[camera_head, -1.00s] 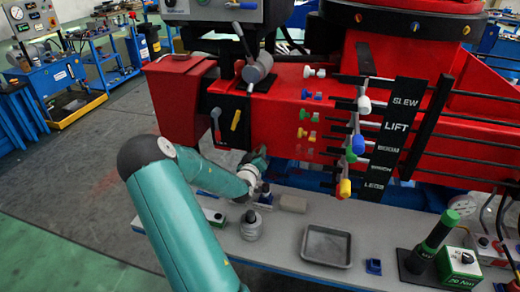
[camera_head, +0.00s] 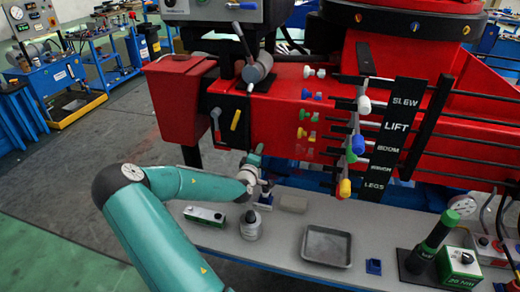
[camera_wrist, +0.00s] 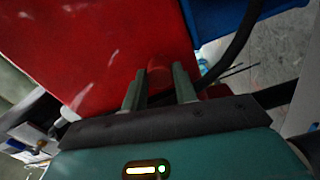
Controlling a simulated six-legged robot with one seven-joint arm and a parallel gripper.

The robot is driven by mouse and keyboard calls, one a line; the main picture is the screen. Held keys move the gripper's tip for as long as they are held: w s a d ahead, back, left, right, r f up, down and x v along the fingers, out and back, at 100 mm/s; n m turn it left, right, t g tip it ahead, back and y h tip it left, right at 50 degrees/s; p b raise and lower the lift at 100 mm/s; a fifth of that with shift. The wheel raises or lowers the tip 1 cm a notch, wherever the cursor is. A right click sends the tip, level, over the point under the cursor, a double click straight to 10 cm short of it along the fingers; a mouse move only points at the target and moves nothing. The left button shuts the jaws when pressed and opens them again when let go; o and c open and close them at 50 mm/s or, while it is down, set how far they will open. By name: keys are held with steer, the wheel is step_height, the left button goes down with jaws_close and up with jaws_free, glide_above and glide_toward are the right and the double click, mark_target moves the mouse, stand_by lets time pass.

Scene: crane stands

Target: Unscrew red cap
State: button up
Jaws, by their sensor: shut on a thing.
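The red cap (camera_wrist: 158,72) shows in the wrist view as a small round red piece against a red surface (camera_wrist: 95,50). My gripper (camera_wrist: 160,85) has one finger on each side of it and is shut on it. In the head view my gripper (camera_head: 256,160) is at the lower front of the red crane body (camera_head: 275,105), left of the coloured couplings. The cap between the fingers cannot be made out there.
Below my gripper is a grey bench (camera_head: 285,245) with a metal tray (camera_head: 326,246), a grey bottle (camera_head: 250,226) and a white-green box (camera_head: 205,216). Lever rods with coloured knobs (camera_head: 358,144) stick out at right. A black hose (camera_wrist: 238,45) runs close to my gripper.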

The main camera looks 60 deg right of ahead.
steer(key=shift+n, duration=2.5)
steer(key=n, duration=0.5)
steer(key=n, duration=0.5)
steer(key=shift+a, duration=0.1)
